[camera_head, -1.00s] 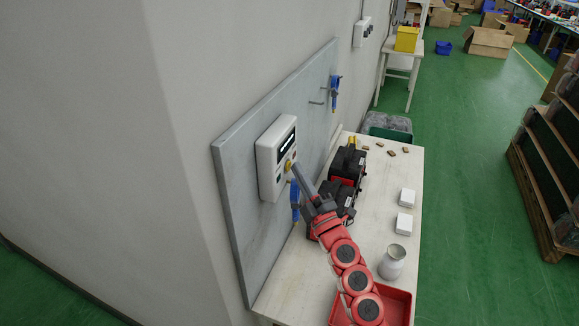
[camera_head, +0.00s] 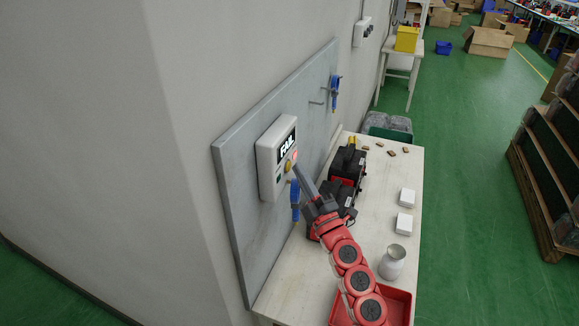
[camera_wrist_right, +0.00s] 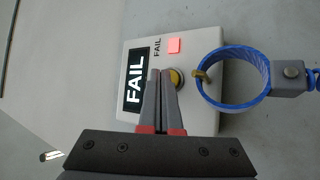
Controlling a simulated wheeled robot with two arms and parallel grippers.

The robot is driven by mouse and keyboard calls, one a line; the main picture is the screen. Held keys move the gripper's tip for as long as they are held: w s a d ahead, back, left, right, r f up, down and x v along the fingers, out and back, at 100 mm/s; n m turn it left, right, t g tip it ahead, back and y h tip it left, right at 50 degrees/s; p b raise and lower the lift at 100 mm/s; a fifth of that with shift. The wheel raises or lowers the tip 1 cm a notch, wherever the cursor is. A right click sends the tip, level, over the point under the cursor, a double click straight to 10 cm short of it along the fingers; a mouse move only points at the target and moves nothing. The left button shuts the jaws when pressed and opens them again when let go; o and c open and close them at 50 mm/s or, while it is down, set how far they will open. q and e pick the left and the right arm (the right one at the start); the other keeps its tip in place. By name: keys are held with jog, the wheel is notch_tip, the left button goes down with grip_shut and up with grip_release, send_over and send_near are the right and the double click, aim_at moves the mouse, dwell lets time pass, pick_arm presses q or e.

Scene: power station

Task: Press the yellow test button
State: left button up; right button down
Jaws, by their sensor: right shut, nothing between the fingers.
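The white tester box (camera_head: 268,165) is fixed to a grey panel on the wall. Its screen (camera_wrist_right: 134,84) reads "FAIL", and a red light (camera_wrist_right: 174,45) beside a printed "FAIL" is lit. The yellow test button (camera_wrist_right: 176,77) shows in the right wrist view, partly hidden behind my fingertips. My right gripper (camera_wrist_right: 166,77) is shut and empty, with its tips at the button; I cannot tell whether they touch it. In the head view the right gripper (camera_head: 299,172) points at the box's lower right part, and the yellow button (camera_head: 288,166) shows beside the tips. My left gripper is not in view.
A blue ring-shaped tool (camera_wrist_right: 235,78) hangs close to the box. The table (camera_head: 285,290) below holds black-and-red devices (camera_head: 347,165), white boxes (camera_head: 404,222), a white jar (camera_head: 392,262) and a red tray (camera_head: 400,302). The grey panel (camera_head: 240,220) has bare room left of the box.

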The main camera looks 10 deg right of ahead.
jog(key=shift+s+d, duration=0.2)
jog(key=shift+d, duration=0.1)
jog(key=shift+s+d, duration=0.7)
jog(key=shift+d, duration=0.35)
jog(key=shift+s+d, duration=0.7)
jog(key=shift+d, duration=0.35)
jog(key=shift+a, duration=0.1)
